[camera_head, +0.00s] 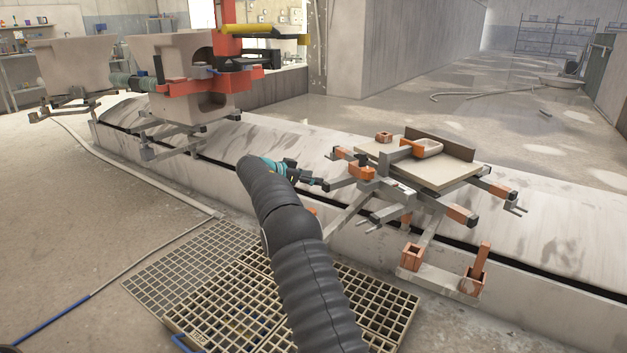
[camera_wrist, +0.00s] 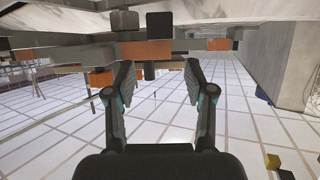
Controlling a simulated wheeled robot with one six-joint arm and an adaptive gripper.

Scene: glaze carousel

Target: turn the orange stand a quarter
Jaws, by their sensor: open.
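The orange stand (camera_head: 462,214) is a frame of grey bars with orange sleeves and dark bar ends, on the right part of the long pale track. It carries a pale square board (camera_head: 455,172). My gripper (camera_head: 322,183) is at the stand's left side, close to a grey bar end. In the wrist view my gripper (camera_wrist: 158,75) has its two fingers spread apart. An orange sleeve (camera_wrist: 147,49) and dark blocks of the stand show across and above the gap. I cannot tell whether a finger touches them. My arm hides part of the stand's near left side.
An orange tray-like piece (camera_head: 421,148) and a small orange block (camera_head: 384,137) lie on the board, by an upright dark panel (camera_head: 440,144). Left along the track (camera_head: 260,135) stands a large pale casting (camera_head: 172,80). Floor grating (camera_head: 190,255) lies in front.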

